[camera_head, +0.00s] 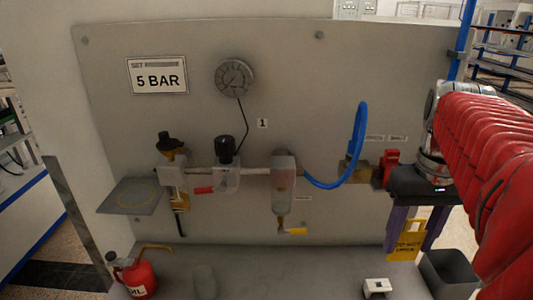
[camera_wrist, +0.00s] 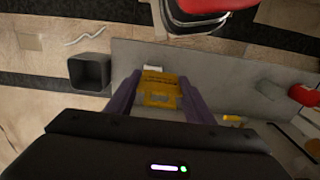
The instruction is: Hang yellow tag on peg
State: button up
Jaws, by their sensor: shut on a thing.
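The yellow tag (camera_head: 407,243) is a flat piece with dark lettering, at the lower right of the head view. My gripper (camera_head: 409,252) has two purple fingers pointing down and is shut on the tag. In the wrist view the tag (camera_wrist: 160,80) lies between the purple fingers of my gripper (camera_wrist: 159,86). The tag is in front of the lower right of the grey panel (camera_head: 130,60), apart from the fittings. I cannot make out a peg for certain in either view.
A pipe row with a blue hose (camera_head: 359,130) and a red part (camera_head: 390,157) runs left of my wrist. The bench middle is mostly clear.

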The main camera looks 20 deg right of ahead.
jog(key=w+d+f, duration=0.1)
jog(key=w+d, duration=0.1)
jog(key=w, duration=0.6)
jog(key=shift+d+f, duration=0.15)
jog(key=shift+f, duration=0.1)
dwell(1.1)
dwell(0.6)
jog(key=o, duration=1.2)
notch_tip(320, 180, up, 14)
jog(key=shift+f, duration=0.15)
